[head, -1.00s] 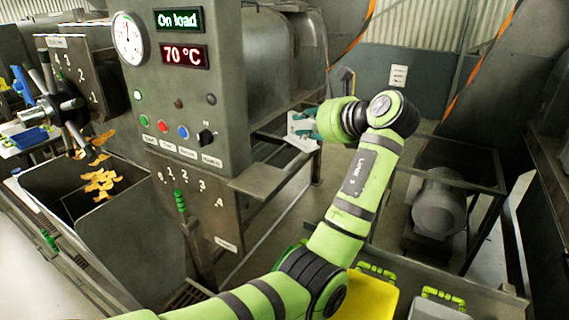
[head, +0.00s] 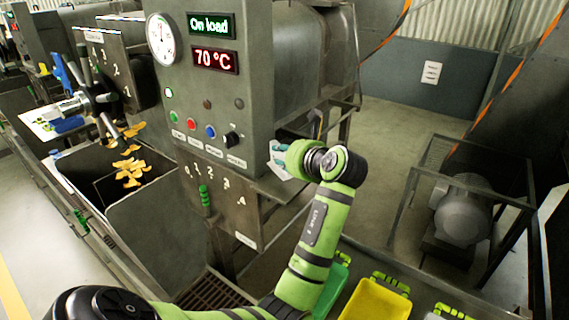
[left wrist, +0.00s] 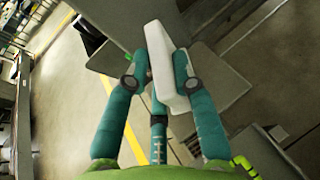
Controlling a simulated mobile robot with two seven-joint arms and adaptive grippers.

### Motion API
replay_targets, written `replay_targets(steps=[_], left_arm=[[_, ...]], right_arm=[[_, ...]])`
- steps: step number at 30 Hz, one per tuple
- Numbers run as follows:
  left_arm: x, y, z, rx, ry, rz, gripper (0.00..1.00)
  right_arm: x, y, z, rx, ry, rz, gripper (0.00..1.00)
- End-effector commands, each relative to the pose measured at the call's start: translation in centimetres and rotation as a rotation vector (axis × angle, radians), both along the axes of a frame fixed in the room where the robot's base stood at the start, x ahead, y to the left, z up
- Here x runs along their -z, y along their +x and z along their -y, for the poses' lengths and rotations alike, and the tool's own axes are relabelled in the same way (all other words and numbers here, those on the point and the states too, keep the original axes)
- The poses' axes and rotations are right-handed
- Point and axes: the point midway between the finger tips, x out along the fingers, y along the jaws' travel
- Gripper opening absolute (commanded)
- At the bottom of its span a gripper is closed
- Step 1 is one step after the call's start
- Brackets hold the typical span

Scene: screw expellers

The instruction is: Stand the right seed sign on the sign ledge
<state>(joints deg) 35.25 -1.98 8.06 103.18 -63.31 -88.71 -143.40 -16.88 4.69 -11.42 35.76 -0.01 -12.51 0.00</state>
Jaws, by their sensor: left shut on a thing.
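A white sign (left wrist: 163,60) is held between the teal fingers of my left gripper (left wrist: 158,82) in the left wrist view. In the head view my left gripper (head: 283,150) is beside the right side of the grey control cabinet, and a white part of the sign (head: 277,166) shows below it. The gripper's fingers are mostly hidden there by its green wrist. A flat grey ledge (head: 268,192) juts from the cabinet below the gripper. The sign appears above it and apart from it, though the gap is hard to judge. The sign's printed face is not visible. My right gripper is not in view.
The control cabinet (head: 262,80) stands close to the left of the gripper. A metal bin (head: 150,215) with yellowish pieces is at left. A yellow crate (head: 373,303) is at the bottom, and a framed motor (head: 463,215) stands at right. The floor between is clear.

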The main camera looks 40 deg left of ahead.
Motion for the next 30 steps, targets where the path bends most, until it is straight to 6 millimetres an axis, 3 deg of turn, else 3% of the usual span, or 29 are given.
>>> replay_targets(steps=[7, 18, 19, 20, 21, 30], left_arm=[[3.3, 0.0, 0.1, 0.000, -0.002, -0.006, 0.04], [3.7, 0.0, 0.1, 0.001, -0.002, -0.005, 0.04], [3.8, 0.0, 0.1, 0.000, -0.002, -0.004, 0.34], [3.8, 0.0, 0.1, 0.001, -0.002, -0.003, 0.46], [3.8, 0.0, 0.1, 0.000, -0.002, -0.003, 0.50], [3.7, 0.0, 0.1, 0.000, -0.002, -0.003, 0.50]], right_arm=[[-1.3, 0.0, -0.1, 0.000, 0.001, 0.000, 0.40], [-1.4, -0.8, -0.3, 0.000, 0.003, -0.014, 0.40], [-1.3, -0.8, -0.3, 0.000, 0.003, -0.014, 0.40], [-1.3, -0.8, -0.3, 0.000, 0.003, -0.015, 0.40], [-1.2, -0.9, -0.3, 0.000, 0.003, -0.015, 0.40], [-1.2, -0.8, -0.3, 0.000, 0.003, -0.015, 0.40]])
